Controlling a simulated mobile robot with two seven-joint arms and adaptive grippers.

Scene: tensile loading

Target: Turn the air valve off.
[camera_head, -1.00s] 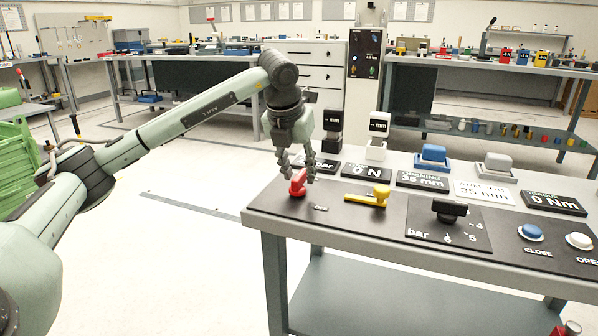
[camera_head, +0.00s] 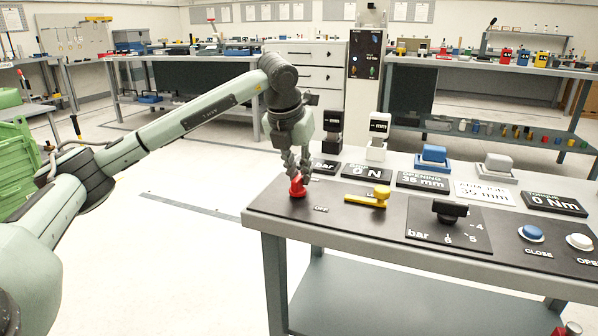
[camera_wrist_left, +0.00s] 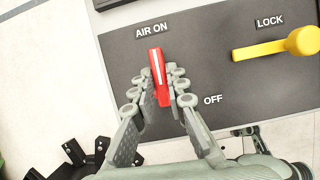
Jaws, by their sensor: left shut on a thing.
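The air valve is a red lever (camera_head: 297,187) with a white stripe, at the near left corner of the black panel. In the left wrist view the lever (camera_wrist_left: 157,65) lies between the fingers of my left gripper (camera_wrist_left: 163,88), its far end pointing toward the AIR ON label (camera_wrist_left: 161,31). The OFF label (camera_wrist_left: 213,99) is to its right. My left gripper (camera_head: 297,168) is shut on the lever from above; the fingers hide part of it. My right gripper is not in view.
A yellow LOCK lever (camera_head: 369,197) lies just right of the red one. Further right are a black knob (camera_head: 449,210), a blue button (camera_head: 531,232) and a white button (camera_head: 579,241). Display blocks (camera_head: 366,172) stand behind. Open floor lies left of the table.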

